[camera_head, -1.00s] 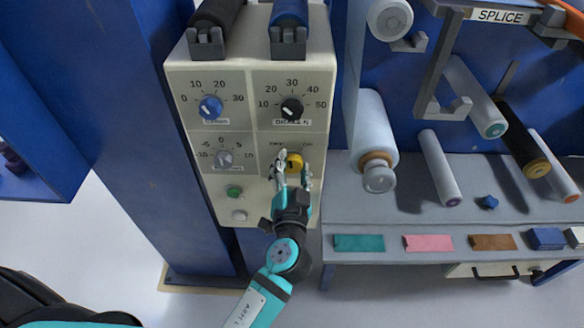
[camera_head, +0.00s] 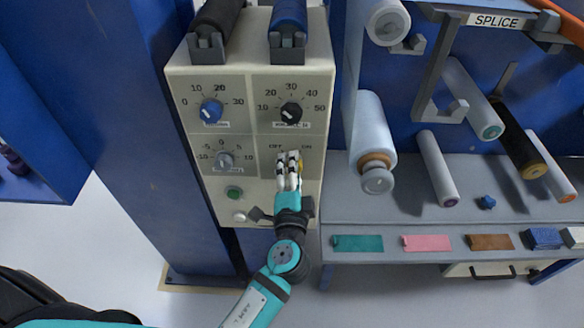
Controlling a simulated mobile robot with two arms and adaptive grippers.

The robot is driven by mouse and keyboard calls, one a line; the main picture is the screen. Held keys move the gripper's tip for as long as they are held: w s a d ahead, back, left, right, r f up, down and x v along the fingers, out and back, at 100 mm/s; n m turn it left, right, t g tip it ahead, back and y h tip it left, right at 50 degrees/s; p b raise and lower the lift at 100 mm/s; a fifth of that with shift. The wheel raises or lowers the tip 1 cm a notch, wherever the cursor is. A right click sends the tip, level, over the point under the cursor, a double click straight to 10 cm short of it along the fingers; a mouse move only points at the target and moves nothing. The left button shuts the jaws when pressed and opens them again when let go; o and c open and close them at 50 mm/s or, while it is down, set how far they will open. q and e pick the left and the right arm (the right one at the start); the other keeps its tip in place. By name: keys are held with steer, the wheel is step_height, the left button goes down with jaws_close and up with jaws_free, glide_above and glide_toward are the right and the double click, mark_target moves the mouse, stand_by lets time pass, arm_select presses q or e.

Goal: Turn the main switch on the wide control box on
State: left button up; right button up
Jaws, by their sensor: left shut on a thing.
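The wide control box (camera_head: 181,88) is a cream panel fixed at the upper middle of the head view. My right gripper is not in view.
A blue dial (camera_head: 211,111), a black dial (camera_head: 291,113) and a grey dial (camera_head: 224,161) sit near the switch. A green button (camera_head: 233,193) and a white button (camera_head: 239,216) are at lower left. A grey bench (camera_head: 400,215) with rollers stands to the right.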

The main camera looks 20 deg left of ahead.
arm_select(q)
steer(key=shift+m, duration=0.3)
steer(key=o, duration=1.2)
steer(key=shift+c, duration=0.2)
steer(key=shift+s, duration=0.1)
steer(key=v, duration=1.2)
